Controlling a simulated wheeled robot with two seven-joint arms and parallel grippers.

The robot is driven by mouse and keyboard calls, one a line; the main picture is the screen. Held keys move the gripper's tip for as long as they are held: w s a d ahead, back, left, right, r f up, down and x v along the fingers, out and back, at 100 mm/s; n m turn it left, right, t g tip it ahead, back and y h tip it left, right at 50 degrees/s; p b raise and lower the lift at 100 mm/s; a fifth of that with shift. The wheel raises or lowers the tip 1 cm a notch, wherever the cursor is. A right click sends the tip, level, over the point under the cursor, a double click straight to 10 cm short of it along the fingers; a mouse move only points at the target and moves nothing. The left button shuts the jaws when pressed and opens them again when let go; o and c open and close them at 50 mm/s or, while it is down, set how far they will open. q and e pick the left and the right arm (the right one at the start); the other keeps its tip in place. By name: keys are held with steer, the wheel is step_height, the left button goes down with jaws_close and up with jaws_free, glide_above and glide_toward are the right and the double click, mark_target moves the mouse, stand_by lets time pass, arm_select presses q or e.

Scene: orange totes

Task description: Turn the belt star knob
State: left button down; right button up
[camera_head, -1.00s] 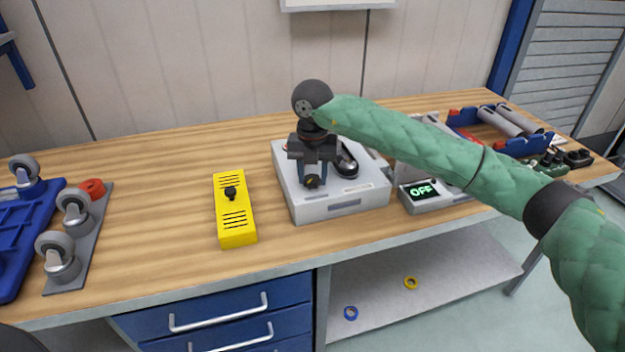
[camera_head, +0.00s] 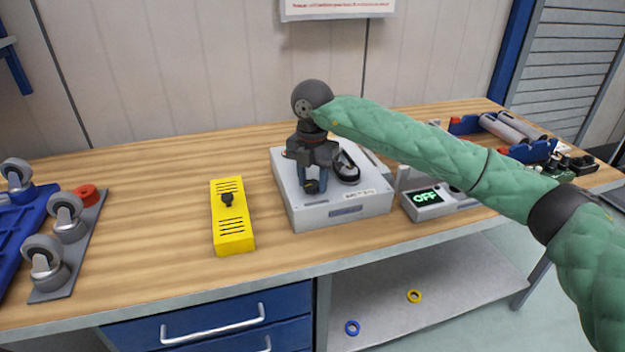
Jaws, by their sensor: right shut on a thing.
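A light grey box (camera_head: 345,212) stands on the bench and carries a dark looped belt (camera_head: 346,167) on its top. My right gripper (camera_head: 312,184) points down over the left part of this box. Its fingers are shut on a small dark knob (camera_head: 311,187) at the box top, left of the belt. The fingers hide most of the knob, so its star shape cannot be made out. My left gripper is not in view.
A yellow box (camera_head: 232,236) with a black knob stands left of the grey box. A grey device (camera_head: 425,212) with an "OFF" display stands to the right. Casters on a grey plate (camera_head: 52,286) lie far left. Bare bench (camera_head: 150,200) lies between.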

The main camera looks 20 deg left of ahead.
mark_target(312, 183)
steer(key=shift+r, duration=0.1)
steer(key=o, duration=1)
steer(key=shift+r, duration=0.2)
step_height(312, 183, up, 6)
steer(key=shift+f+b, duration=0.15)
steer(key=shift+b, duration=0.5)
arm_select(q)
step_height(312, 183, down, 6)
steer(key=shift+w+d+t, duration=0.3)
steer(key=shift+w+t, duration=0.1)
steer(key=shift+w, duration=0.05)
arm_select(e)
steer(key=shift+r, duration=0.8)
